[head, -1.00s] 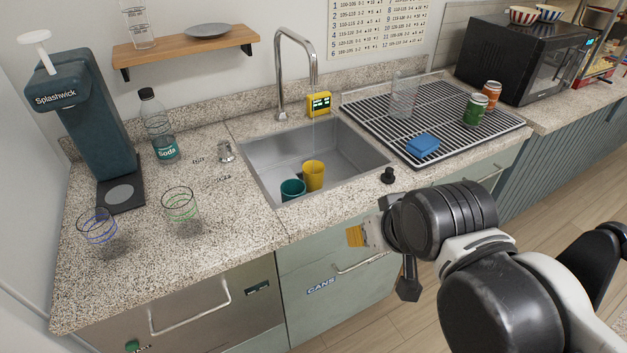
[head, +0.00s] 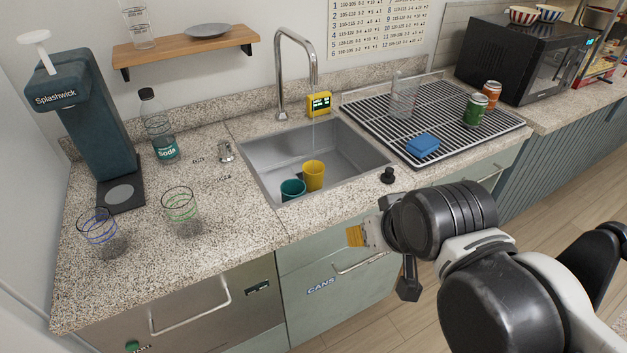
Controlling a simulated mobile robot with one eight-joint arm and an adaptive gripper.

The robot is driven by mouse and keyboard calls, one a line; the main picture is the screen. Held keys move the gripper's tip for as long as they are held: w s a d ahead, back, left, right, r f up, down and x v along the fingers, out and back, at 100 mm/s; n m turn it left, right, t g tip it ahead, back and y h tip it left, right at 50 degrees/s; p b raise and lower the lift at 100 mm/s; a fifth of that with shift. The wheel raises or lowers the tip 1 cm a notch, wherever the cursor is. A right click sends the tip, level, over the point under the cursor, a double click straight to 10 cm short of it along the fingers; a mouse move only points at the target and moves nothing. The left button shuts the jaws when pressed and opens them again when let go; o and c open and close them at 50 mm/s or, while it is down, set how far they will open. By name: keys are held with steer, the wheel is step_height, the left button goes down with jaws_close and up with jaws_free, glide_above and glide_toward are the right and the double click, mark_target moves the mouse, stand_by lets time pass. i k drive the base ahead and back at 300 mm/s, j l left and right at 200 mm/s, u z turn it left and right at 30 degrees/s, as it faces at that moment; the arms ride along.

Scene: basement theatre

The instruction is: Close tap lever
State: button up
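The tall chrome tap (head: 279,75) curves over the sink (head: 262,155) at its back edge. A faint thin stream shows below its spout. A small metal lever (head: 226,152) stands on the counter just left of the sink, with small markings on the counter around it. My gripper (head: 380,255) is low at the right, in front of the counter and well apart from the lever. I see nothing held.
A teal cup (head: 292,190) and a yellow cup (head: 313,176) stand in the sink. Left are a soda bottle (head: 160,133), a Splashwick machine (head: 84,120) and two glasses (head: 180,212). A drying rack (head: 368,107) is right. Counter in front of the lever is clear.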

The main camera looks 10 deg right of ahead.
mark_target(225, 144)
steer(key=i+j, duration=0.1)
steer(key=i, duration=0.35)
steer(key=i+j, duration=0.15)
steer(key=i, duration=0.3)
